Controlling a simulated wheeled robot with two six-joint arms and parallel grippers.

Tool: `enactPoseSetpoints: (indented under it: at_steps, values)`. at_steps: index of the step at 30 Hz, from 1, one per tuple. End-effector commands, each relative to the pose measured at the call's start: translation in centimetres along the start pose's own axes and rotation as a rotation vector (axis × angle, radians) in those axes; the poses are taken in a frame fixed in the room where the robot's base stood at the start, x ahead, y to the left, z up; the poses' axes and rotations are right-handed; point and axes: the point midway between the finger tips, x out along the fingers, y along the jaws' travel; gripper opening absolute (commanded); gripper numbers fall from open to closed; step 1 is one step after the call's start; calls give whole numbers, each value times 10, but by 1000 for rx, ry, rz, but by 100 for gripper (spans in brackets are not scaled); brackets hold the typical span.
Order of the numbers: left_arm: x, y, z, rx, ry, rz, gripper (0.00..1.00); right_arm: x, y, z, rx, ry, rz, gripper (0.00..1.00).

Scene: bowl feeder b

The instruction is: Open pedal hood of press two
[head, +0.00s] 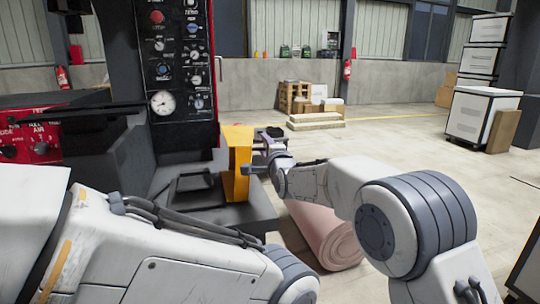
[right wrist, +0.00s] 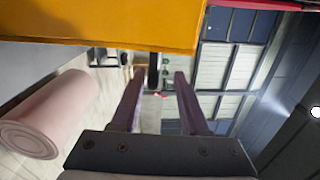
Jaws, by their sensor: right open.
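The yellow pedal hood (head: 236,160) stands at the right front corner of the dark press base, in the middle of the head view. In the right wrist view its yellow face (right wrist: 110,22) fills the top of the picture. My right gripper (head: 259,152) is just to the right of the hood, with its fingers spread. In the right wrist view the two fingers (right wrist: 159,78) are apart with nothing between them. I cannot tell whether a finger touches the hood. My left arm crosses the lower left; its gripper is out of view.
The black control panel (head: 182,62) with gauges and knobs rises behind the hood. A red control box (head: 32,137) is at the left. A pink roll (head: 325,235) lies on the floor below my right arm. Pallets (head: 316,122) and white crates (head: 480,115) stand farther back, with open floor between.

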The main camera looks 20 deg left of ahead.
Motion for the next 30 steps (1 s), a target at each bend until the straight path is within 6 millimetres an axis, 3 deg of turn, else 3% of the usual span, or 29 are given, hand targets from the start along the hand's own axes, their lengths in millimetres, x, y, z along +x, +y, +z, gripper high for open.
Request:
enactPoseSetpoints:
  at_steps: [6,12,26,30]
  values:
    - [4,0,0,0,0,0,50,-38,0,0,-1,-1,1,45]
    - [5,0,0,0,0,0,50,-62,0,0,-1,-1,0,45]
    - [5,0,0,0,0,0,50,-70,0,0,-1,0,0,45]
    - [5,0,0,0,0,0,50,-78,11,-20,-68,26,56,45]
